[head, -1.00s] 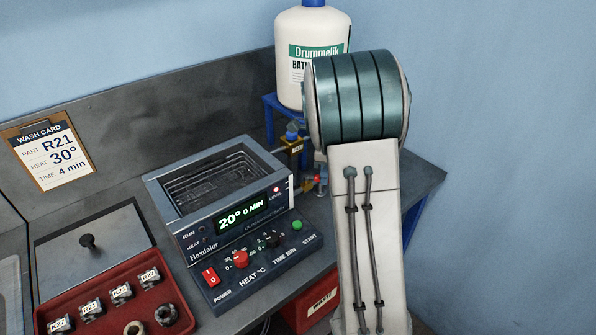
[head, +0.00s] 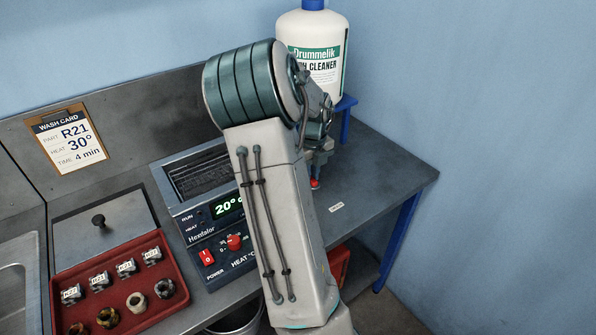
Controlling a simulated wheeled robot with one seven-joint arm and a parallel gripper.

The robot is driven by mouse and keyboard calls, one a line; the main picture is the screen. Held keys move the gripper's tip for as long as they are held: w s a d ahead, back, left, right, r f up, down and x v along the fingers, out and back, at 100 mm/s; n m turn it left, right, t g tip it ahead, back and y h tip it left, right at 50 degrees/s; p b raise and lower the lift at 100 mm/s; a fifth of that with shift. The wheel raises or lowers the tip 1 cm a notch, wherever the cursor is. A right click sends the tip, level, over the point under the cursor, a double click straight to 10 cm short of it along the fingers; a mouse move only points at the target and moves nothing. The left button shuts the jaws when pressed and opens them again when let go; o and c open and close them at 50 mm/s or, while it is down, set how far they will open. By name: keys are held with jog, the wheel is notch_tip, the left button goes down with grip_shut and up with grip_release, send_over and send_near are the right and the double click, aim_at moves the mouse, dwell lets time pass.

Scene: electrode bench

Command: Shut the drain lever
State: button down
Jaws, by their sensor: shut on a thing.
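The drain lever shows only as a small red knob (head: 315,184) to the right of the bath, low over the bench. The rest of the lever is hidden behind my arm and gripper, so I cannot tell its angle. My gripper (head: 317,168) points down directly above the knob, its fingers small and partly hidden. It is shut on the lever at the red end.
A large white cleaner bottle (head: 318,70) stands on a blue stand (head: 346,115) behind my gripper. A red parts tray (head: 120,285) and a wash card (head: 68,140) are at left. The bench right of the lever is clear apart from a small label (head: 336,208).

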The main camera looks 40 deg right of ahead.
dwell(0.5)
jog(key=c, duration=1.4)
grip_release()
jog(key=shift+o, duration=0.2)
notch_tip(320, 180, up, 14)
jog(key=shift+b, duration=0.45)
jog(key=shift+f, duration=0.1)
